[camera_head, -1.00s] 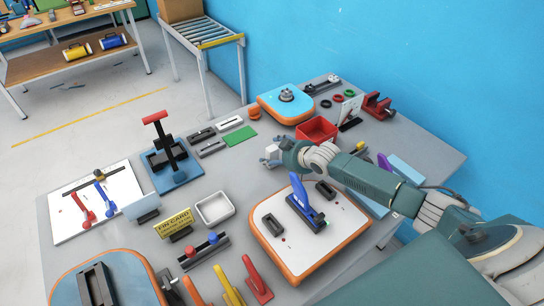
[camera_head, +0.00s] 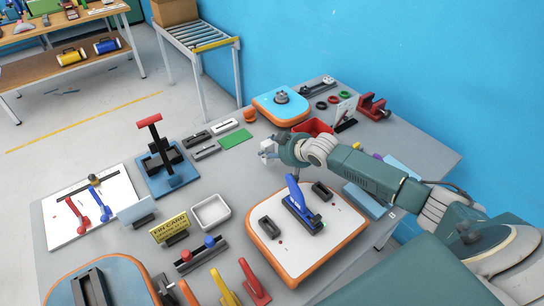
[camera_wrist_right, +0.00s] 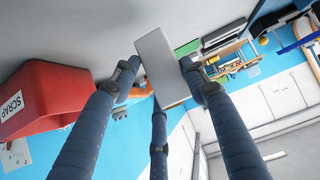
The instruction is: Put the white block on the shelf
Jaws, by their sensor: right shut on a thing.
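My right gripper (camera_head: 266,150) is shut on the white block (camera_wrist_right: 160,62), holding it above the table. In the right wrist view, the fingers (camera_wrist_right: 158,85) close around the pale, box-shaped block. In the head view, only a small pale part of the block (camera_head: 267,145) shows at the fingertips. A wooden bench at the back left has a lower shelf (camera_head: 50,73). A yellow and a blue cylinder lie on that shelf, far from the gripper. My left gripper is not in view.
The red scrap bin (camera_wrist_right: 40,92) is close beside the right gripper. The grey table (camera_head: 240,175) is crowded with boards, levers and a white tray (camera_head: 211,211). A roller stand (camera_head: 205,35) with a cardboard box is behind. Open floor lies at the left.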

